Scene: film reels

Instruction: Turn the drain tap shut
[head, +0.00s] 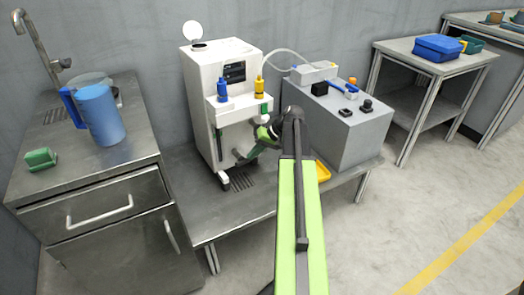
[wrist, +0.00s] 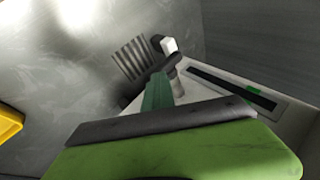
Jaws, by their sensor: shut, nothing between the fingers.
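The white machine (head: 207,125) stands on the low steel bench. My gripper (head: 240,156) is shut and empty, low in front of the machine, with its fingers pointing down and left towards the machine's foot. In the wrist view my green gripper (wrist: 165,68) reaches towards the machine's base. A small white block with a black end (wrist: 168,45) shows just beyond the fingertips, and a grey cylindrical part (wrist: 178,85) is beside them. I cannot tell for certain which part is the drain tap or how its handle is turned. My gripper hides part of this area, and contact is unclear.
A slotted drain grate (head: 241,181) lies in the low bench (head: 215,218) below my gripper. A yellow tray (head: 323,171) and a grey box (head: 350,135) are to the right. The steel cabinet with a blue jug (head: 100,118) stands left.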

